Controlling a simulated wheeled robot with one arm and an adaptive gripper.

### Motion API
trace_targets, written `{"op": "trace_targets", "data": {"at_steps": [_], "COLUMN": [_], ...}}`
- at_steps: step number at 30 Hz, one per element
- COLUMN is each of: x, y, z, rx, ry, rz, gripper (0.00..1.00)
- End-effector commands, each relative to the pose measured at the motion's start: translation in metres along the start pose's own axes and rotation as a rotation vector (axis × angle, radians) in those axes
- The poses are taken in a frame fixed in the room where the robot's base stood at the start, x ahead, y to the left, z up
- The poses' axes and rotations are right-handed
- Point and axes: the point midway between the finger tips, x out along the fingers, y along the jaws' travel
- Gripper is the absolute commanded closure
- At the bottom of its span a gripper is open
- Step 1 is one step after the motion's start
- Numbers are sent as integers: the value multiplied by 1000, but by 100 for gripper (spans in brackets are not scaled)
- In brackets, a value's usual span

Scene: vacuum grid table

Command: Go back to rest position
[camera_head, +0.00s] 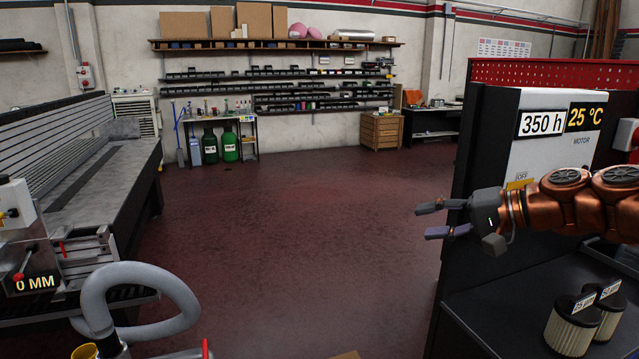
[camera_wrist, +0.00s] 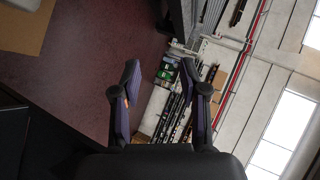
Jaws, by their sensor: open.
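My gripper (camera_head: 431,221) is at the right of the head view, held out in mid-air and pointing left. Its two dark fingers are apart with nothing between them. A copper-coloured arm (camera_head: 572,198), my own, reaches in from the right edge behind it. In the wrist view, my gripper (camera_wrist: 168,85) shows two spread fingers with purple pads, and the far shelves appear beyond them in a tilted picture. The gripper is in front of a dark machine cabinet (camera_head: 470,150) in the head view; I cannot tell the gap between them.
The cabinet carries "350 h" (camera_head: 541,123) and "25 °C" (camera_head: 585,117) displays. Two filters (camera_head: 568,330) (camera_head: 606,300) stand on the dark surface below my arm. A slatted machine table (camera_head: 100,180) and grey hose (camera_head: 150,278) are at left.

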Motion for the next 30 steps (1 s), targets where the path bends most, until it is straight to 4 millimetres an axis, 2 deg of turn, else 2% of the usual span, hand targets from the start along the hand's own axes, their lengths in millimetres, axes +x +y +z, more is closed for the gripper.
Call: {"op": "trace_targets", "data": {"at_steps": [1, 2, 4, 7, 11, 15, 18, 22, 27, 30], "x": [13, 20, 35, 46, 46, 28, 4, -31, -65, -74], "y": [-7, -9, -6, 7, 35, 77, 109, 147, 176, 183], "z": [29, 45, 85, 140, 202, 259, 293, 326, 349, 354], "rx": [-35, -54, -96, -154, -214, -259, -276, -276, -260, -256], "ry": [-58, -88, -163, -258, -363, -454, -505, -554, -584, -590], "rz": [49, 79, 160, 286, 459, 654, 792, 951, 1078, 1110], "gripper": [56, 56, 56, 56, 56, 56, 56, 56, 56, 56]}}
